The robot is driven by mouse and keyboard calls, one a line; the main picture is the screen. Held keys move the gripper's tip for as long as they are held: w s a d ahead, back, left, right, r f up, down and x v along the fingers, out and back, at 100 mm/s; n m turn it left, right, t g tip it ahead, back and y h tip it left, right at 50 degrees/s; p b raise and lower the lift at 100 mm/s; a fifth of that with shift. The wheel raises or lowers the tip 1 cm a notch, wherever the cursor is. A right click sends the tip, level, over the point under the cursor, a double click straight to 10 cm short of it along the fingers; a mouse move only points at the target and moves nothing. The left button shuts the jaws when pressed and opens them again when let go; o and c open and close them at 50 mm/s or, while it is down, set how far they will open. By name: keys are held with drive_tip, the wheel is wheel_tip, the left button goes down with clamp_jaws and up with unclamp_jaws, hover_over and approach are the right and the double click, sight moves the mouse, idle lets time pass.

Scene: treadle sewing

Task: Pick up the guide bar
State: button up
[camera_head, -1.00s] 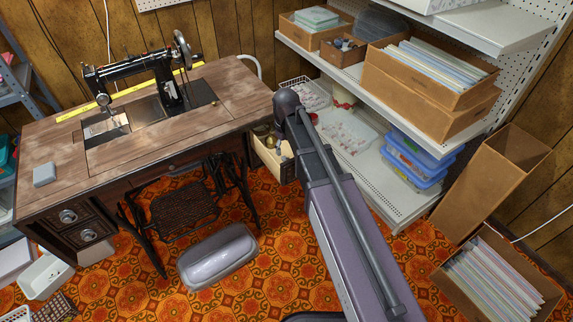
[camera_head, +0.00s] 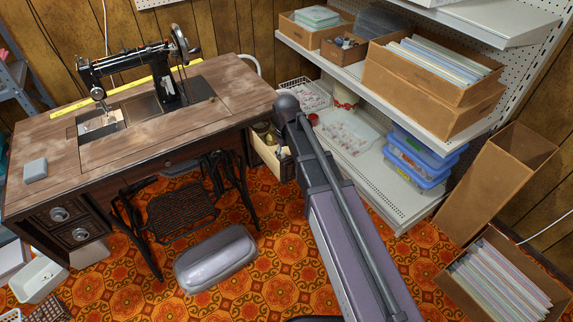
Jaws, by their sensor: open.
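I cannot make out a thing that is surely the guide bar. A long yellow strip (camera_head: 75,105) lies along the back of the wooden sewing table (camera_head: 225,85), behind the black sewing machine (camera_head: 130,65); I cannot tell whether it is the guide bar. A small grey block (camera_head: 35,169) lies at the table's left front. My arm rises from the bottom of the view, and its dark rounded joint is in front of the table's right end. My gripper does not show.
A grey rounded case (camera_head: 216,260) lies on the orange patterned carpet (camera_head: 270,285) in front of the treadle (camera_head: 180,217). White shelving (camera_head: 385,200) with boxes stands at right. A tall cardboard box (camera_head: 490,185) and a box of patterns (camera_head: 545,305) stand beside it.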

drive_tip(key=shift+f, duration=0.45)
idle(0.3)
clamp_jaws()
